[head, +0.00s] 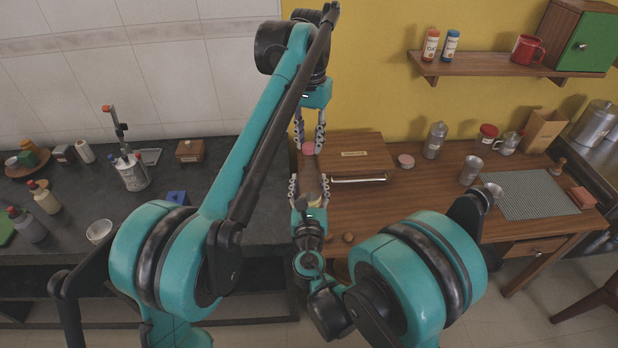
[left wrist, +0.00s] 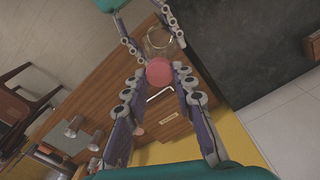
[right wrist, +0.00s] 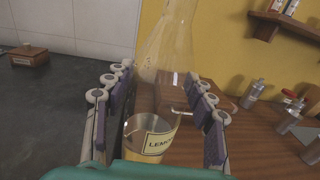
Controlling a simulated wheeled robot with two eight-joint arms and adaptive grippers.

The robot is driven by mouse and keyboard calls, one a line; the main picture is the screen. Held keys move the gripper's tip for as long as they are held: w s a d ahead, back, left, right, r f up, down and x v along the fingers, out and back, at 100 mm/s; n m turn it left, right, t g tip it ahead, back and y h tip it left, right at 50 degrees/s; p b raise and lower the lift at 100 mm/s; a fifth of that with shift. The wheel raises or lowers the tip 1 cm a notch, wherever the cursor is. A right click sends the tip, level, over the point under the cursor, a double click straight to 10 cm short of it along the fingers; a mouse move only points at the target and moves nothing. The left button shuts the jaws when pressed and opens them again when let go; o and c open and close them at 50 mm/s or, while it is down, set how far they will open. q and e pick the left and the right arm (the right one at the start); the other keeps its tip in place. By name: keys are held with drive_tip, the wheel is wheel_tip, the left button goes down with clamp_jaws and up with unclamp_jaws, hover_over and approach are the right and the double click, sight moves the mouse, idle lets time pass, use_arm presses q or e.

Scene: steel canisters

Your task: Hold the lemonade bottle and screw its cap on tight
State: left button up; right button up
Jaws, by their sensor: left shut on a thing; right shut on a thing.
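The lemonade bottle is clear glass with a cream label reading "LEMO…" (right wrist: 155,138). It stands roughly upright between the fingers of my right gripper (right wrist: 160,103), which is shut on it. Its top is cut off in the right wrist view. My left gripper (head: 309,138) is above, shut on the pink-red cap (head: 308,148). In the left wrist view the cap (left wrist: 159,71) sits between the fingertips, with the clear glass bottle (left wrist: 163,40) just beyond it. I cannot tell whether the cap touches the bottle's neck.
A wooden box (head: 360,150) stands behind, with a round pinkish lid (head: 406,161) and a steel canister (head: 435,140) to its right. A grey mat (head: 525,194) lies further right. The dark counter (head: 235,190) at left has a blue object (head: 178,197) and a bowl (head: 99,231).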

idle(0.4)
use_arm(q)
drive_tip(key=shift+f, duration=0.9)
drive_tip(key=shift+f, duration=0.6)
